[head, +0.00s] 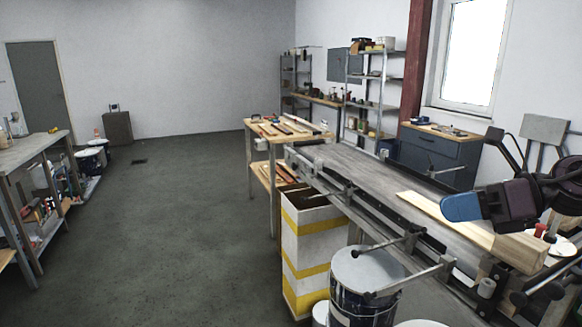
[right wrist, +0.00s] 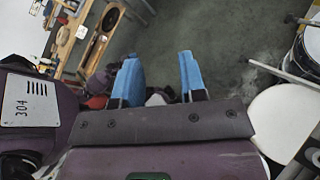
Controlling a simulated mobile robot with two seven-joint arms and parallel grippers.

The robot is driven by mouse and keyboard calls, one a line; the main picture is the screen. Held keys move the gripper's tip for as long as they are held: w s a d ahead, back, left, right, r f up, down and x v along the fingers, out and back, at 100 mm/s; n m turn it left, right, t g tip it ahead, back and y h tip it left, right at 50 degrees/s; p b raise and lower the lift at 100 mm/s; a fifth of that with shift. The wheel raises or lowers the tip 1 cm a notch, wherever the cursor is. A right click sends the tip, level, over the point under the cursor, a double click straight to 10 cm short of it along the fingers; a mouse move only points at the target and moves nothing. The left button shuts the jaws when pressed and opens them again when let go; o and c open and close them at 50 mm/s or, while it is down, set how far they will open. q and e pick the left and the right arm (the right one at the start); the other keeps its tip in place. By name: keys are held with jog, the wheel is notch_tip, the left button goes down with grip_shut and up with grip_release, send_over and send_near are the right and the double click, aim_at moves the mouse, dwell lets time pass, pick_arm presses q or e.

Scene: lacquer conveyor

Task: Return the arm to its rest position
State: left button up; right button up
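My right gripper (head: 461,207) comes in from the right edge of the head view, above the near part of the conveyor (head: 350,165). Its blue fingers point left. In the right wrist view my right gripper (right wrist: 159,76) has its two blue fingers well apart with nothing between them, and the grey floor shows beyond. A light wooden board (head: 450,219) lies along the conveyor, partly behind the gripper. I cannot tell the exact height of the gripper over the board. My left arm and gripper are not in view.
A yellow-and-white striped bin (head: 305,255) and a paint bucket (head: 365,285) stand beside the conveyor. Metal clamp bars (head: 385,245) stick out from its side. A blue-grey cabinet (head: 440,155) is behind it. The floor on the left is open up to a shelf bench (head: 30,150).

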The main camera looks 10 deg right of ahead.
jog(key=w+d+f+m+t+h, duration=0.1)
jog(key=w+d+f+m+t, duration=0.15)
jog(key=f+m+t, duration=0.45)
jog(key=w+d+f+m+t, duration=0.1)
jog(key=w+f+m+t, duration=0.15)
jog(key=m, duration=0.85)
notch_tip(320, 180, down, 14)
jog(key=s+d+m+t+h, duration=0.2)
jog(key=m+h, duration=0.6)
jog(key=m, duration=0.5)
jog(key=s+a+f+m+g+h, duration=0.1)
jog(key=s+a+f+m+g, duration=0.1)
jog(key=s+f+m, duration=0.2)
jog(key=s+a+f+m+g+h, duration=0.1)
jog(key=s+a+f+m+g, duration=0.1)
jog(key=s+f, duration=0.8)
jog(key=s+a+f+m+g+h, duration=0.1)
jog(key=s+a+f+m+g, duration=0.1)
jog(key=s+f+m, duration=0.4)
notch_tip(320, 180, down, 4)
jog(key=shift+s+a+h, duration=0.4)
jog(key=shift+s+a, duration=0.15)
jog(key=shift+a, duration=0.3)
jog(key=shift+s+d, duration=0.1)
